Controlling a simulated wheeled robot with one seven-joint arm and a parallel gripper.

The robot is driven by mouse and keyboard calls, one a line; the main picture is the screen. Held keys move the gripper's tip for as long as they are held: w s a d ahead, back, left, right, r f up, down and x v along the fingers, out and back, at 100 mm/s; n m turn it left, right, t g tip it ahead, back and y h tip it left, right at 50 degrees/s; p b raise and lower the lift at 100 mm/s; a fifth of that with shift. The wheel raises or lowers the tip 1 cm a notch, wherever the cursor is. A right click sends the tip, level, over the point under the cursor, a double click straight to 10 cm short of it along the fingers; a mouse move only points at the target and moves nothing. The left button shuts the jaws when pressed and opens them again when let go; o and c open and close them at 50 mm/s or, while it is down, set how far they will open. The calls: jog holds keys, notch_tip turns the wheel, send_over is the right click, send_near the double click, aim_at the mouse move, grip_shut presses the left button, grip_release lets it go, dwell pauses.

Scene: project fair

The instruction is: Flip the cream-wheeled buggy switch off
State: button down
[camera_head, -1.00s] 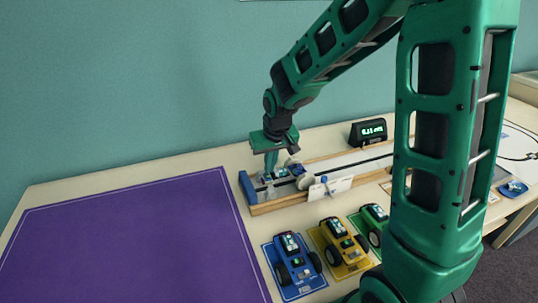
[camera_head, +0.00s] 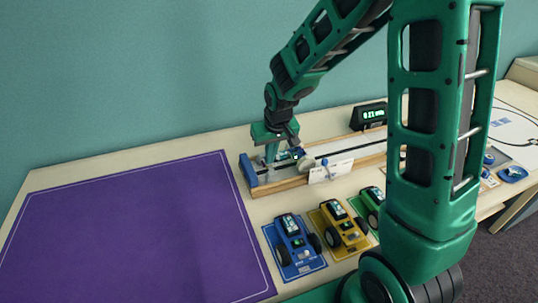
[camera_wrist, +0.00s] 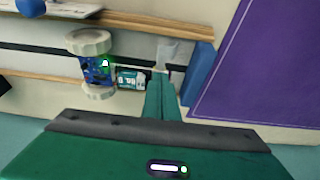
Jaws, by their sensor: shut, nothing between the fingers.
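The cream-wheeled buggy sits on the test track; its near cream wheel (camera_head: 307,163) shows in the head view. In the wrist view the blue buggy body (camera_wrist: 95,72) has a small lit green light between two cream wheels, and a dark block with a pale display (camera_wrist: 131,79) adjoins it. My gripper (camera_head: 270,160) is shut and empty, pointing down over the track's left end. In the wrist view my gripper's fingertips (camera_wrist: 160,78) are beside the block's right end; I cannot tell whether they touch. The switch itself is too small to make out.
A blue end stop (camera_head: 248,170) closes the track's left end. A black timer (camera_head: 369,116) stands behind the track. Blue (camera_head: 292,240), yellow (camera_head: 338,228) and green (camera_head: 371,207) buggies stand in front. A purple mat (camera_head: 130,230) lies clear at left.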

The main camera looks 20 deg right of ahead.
jog(key=shift+w, duration=0.1)
jog(key=shift+w+r, duration=0.35)
jog(key=shift+w, duration=0.25)
jog(key=shift+r, duration=0.15)
jog(key=shift+r, duration=0.3)
jog(key=s+v, duration=0.1)
jog(key=v, duration=1.1)
jog(key=shift+s, duration=0.5)
jog(key=shift+d+r, duration=0.1)
jog(key=shift+r, duration=0.05)
